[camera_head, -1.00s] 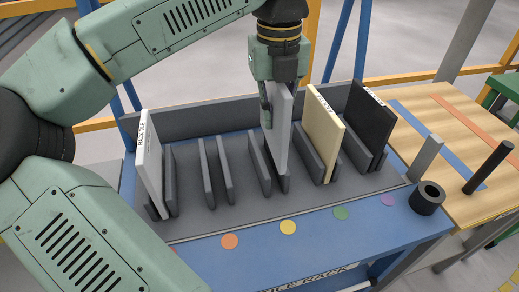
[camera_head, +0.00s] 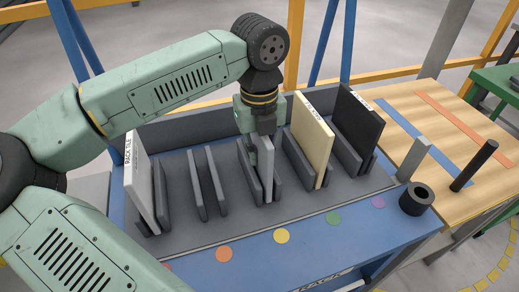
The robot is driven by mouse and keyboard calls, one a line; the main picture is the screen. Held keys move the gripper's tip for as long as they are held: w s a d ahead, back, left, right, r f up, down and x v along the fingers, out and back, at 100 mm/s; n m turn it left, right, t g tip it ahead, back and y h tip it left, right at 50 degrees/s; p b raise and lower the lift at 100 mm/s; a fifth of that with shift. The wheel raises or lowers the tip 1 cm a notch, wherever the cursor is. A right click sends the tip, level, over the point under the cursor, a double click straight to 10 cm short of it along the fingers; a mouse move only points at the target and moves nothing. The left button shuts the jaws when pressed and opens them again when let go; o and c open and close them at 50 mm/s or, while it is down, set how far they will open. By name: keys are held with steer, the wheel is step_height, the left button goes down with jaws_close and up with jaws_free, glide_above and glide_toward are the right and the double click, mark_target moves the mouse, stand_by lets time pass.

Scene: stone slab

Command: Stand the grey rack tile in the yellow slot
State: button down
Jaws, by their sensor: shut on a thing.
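The grey rack tile (camera_head: 266,178) stands upright between the two dark dividers of the middle slot (camera_head: 249,178). This slot lines up with the yellow dot (camera_head: 282,236) on the front edge of the rack (camera_head: 180,224). My gripper (camera_head: 258,148) points down and is shut on the upper part of the tile. The gripper hides part of the tile's top. Whether the tile's lower edge rests on the slot floor cannot be told from this view.
A white tile (camera_head: 140,185) stands at the left, a cream tile (camera_head: 312,140) and a black tile (camera_head: 357,125) to the right. The slot left of the middle (camera_head: 208,182) is empty. A dark ring (camera_head: 416,198) and a grey post (camera_head: 413,158) stand at the right.

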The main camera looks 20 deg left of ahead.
steer(key=shift+f, duration=0.1)
steer(key=shift+f, duration=0.15)
steer(key=c, duration=1.7)
jaws_free()
steer(key=shift+o, duration=0.2)
steer(key=shift+r, duration=0.3)
step_height(320, 180, up, 12)
steer(key=shift+f+b, duration=0.1)
steer(key=shift+b, duration=0.75)
